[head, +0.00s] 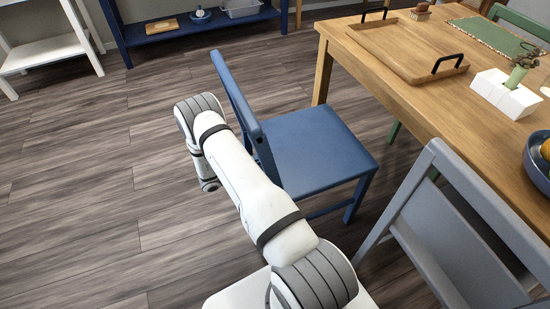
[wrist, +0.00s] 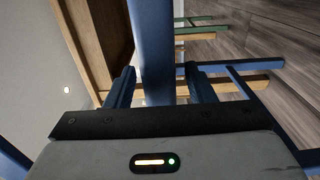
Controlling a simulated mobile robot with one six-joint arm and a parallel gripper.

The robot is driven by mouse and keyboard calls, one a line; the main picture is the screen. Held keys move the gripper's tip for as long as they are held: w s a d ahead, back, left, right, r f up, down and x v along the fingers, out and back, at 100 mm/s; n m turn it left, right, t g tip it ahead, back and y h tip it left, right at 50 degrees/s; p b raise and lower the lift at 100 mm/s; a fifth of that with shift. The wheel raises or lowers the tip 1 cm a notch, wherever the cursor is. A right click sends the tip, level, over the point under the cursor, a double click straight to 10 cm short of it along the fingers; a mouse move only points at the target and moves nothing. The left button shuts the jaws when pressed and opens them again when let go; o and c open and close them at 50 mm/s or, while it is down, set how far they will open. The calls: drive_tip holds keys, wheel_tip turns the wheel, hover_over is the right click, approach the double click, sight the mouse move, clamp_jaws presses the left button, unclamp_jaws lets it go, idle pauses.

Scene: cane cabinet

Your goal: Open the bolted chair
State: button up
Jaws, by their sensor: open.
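The blue chair (head: 315,150) stands upright on the floor beside the wooden table, its seat partly reaching toward the table's edge. Its backrest (head: 234,92) faces left, and my white arm crosses in front of its lower part. In the wrist view a blue bar of the chair (wrist: 152,45) runs down between the two dark fingers of my gripper (wrist: 160,88). The fingers are apart, with gaps visible on both sides of the bar. My gripper is hidden in the head view. No bolt can be made out.
The wooden table (head: 395,84) holds a tray (head: 395,45), a white planter (head: 505,95) and a blue bowl (head: 537,165). A grey chair (head: 440,235) stands close at the right. A blue shelf (head: 190,30) is at the back. Floor at the left is clear.

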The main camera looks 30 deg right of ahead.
drive_tip(key=shift+w+a, duration=0.15)
drive_tip(key=shift+a, duration=1)
drive_tip(key=shift+w+a, duration=0.1)
drive_tip(key=shift+a, duration=1.05)
